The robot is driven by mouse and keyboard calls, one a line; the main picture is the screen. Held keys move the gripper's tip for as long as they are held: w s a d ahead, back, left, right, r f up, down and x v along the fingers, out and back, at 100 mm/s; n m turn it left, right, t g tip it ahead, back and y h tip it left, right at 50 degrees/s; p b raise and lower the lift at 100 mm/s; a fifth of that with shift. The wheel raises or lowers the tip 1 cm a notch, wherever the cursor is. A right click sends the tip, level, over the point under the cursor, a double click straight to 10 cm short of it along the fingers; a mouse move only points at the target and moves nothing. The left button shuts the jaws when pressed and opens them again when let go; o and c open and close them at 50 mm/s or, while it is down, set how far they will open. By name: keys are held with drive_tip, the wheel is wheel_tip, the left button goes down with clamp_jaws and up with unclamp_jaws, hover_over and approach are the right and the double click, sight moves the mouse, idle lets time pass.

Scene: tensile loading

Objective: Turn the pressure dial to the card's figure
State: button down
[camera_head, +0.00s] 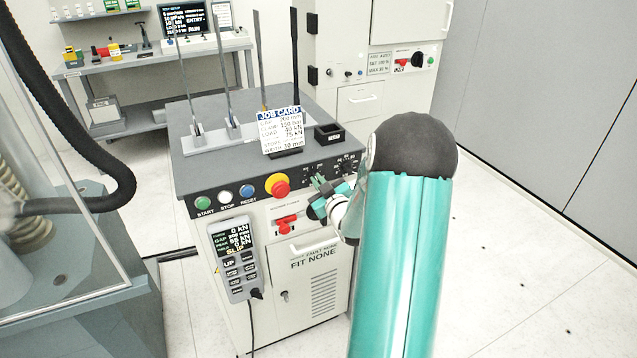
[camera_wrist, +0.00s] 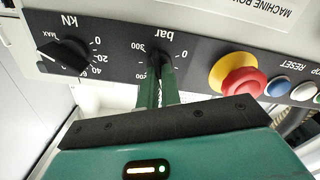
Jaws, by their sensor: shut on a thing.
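The pressure dial, a small dark knob on a scale marked bar (camera_wrist: 158,62), is on the console's front panel in the wrist view. Its scale shows 0 and 300; the pointer is hidden. My gripper (camera_wrist: 159,84) has both green fingers closed on this knob. In the head view my gripper (camera_head: 320,188) reaches the panel's right part and covers the dial. The white job card (camera_head: 281,131) stands upright on the console top. Its small print is hard to read; the second line looks like CLAMP 150 bar.
A kN knob (camera_wrist: 62,57) sits beside the bar dial. On its other side is a red emergency button (camera_wrist: 243,80), also in the head view (camera_head: 278,186). Start, stop and reset buttons follow. A handheld pendant (camera_head: 236,258) hangs on the console front. Specimen rods stand on top.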

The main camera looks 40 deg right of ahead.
drive_tip(key=shift+m, duration=2.2)
drive_tip(key=shift+s, duration=0.1)
drive_tip(key=c, duration=1.6)
unclamp_jaws()
drive_tip(key=shift+d, duration=0.1)
drive_tip(key=shift+s, duration=0.1)
drive_tip(key=v, duration=1.3)
drive_tip(key=shift+s+a, duration=0.2)
drive_tip(key=shift+s, duration=0.05)
